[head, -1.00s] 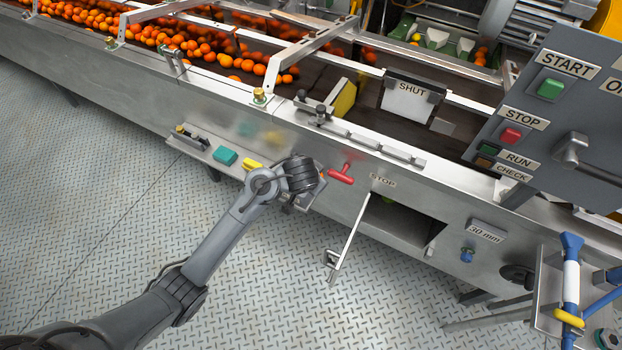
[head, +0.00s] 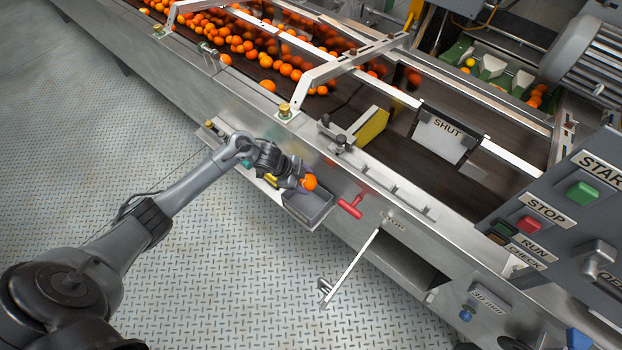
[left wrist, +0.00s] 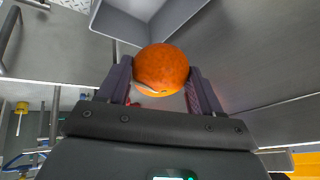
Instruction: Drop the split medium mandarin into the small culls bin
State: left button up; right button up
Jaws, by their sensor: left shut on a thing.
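An orange mandarin (head: 309,182) with a pale split low on its skin is between the fingers of my left gripper (head: 297,181). In the left wrist view the mandarin (left wrist: 161,69) sits between both fingertips of the gripper (left wrist: 160,80), with the split facing the camera. A small grey open-topped bin (head: 322,212) hangs on the front of the machine, just below and right of the gripper in the head view. Its grey wall also shows in the left wrist view (left wrist: 120,24), beyond the mandarin. My right gripper is not in view.
A red T-handle (head: 351,206) sticks out right of the bin. An open flap (head: 350,268) juts out further right. A ledge with small coloured items (head: 245,163) lies left of the bin. Many oranges (head: 240,45) lie on the belt behind the rail.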

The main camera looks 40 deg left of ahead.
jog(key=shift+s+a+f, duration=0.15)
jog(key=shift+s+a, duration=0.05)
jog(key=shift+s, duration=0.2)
pick_arm(q)
jog(key=shift+s+a, duration=0.1)
jog(key=shift+r+p, duration=0.2)
jog(key=shift+p, duration=0.2)
jog(key=shift+f+b, duration=1.7)
jog(key=shift+f, duration=0.95)
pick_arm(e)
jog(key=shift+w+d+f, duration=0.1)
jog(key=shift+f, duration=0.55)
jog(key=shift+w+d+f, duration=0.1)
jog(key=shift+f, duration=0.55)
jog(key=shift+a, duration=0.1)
pick_arm(q)
jog(key=o, duration=1.2)
jog(key=shift+r, duration=0.1)
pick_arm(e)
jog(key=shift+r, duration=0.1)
